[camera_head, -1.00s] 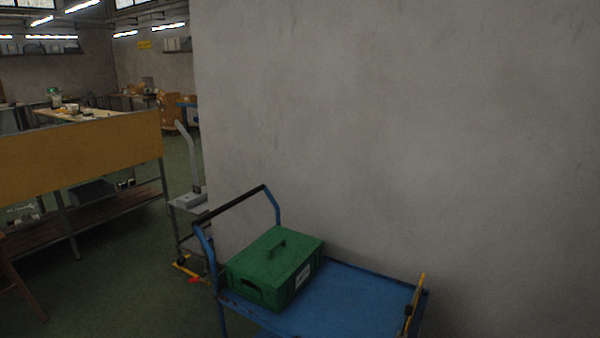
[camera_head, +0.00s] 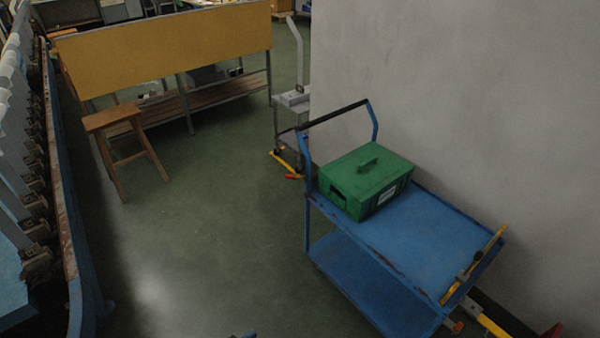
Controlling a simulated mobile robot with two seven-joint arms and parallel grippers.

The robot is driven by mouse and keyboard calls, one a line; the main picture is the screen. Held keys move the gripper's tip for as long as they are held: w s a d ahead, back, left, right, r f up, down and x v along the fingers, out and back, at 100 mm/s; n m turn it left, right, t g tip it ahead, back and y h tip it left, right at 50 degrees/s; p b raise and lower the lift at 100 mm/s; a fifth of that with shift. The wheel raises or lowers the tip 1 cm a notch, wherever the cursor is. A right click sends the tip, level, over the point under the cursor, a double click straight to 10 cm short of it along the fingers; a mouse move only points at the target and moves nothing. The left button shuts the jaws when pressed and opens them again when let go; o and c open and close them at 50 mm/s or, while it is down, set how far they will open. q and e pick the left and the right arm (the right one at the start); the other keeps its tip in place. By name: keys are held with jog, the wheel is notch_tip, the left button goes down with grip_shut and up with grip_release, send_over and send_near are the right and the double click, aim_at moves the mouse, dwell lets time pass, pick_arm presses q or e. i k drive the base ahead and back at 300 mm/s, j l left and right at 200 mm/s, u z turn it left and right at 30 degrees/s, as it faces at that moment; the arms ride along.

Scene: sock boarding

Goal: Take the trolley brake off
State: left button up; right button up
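A blue two-deck trolley (camera_head: 408,238) stands along the grey wall on the right. It has a raised handle with a dark grip (camera_head: 335,115) at its far left end. A yellow bar (camera_head: 474,264) with a dark fitting slants up across its near right end. A small orange part (camera_head: 457,327) shows low by that end, close to a yellow bar (camera_head: 492,324) near the floor. I cannot tell which part is the brake or how it is set. Neither of my grippers can be made out.
A green lidded box (camera_head: 365,179) sits on the trolley's top deck. A wooden stool (camera_head: 113,119) and a bench with a yellow panel (camera_head: 165,48) stand at the back left. A long blue machine frame (camera_head: 84,275) runs along the left edge. The green floor (camera_head: 220,225) between is clear.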

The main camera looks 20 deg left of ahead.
aim_at(304, 178)
jog(key=i+j+z, duration=0.15)
jog(key=i+j, duration=0.35)
jog(key=i, duration=0.2)
jog(key=i+j+z, duration=0.15)
jog(key=i+j, duration=0.4)
jog(key=i, duration=0.15)
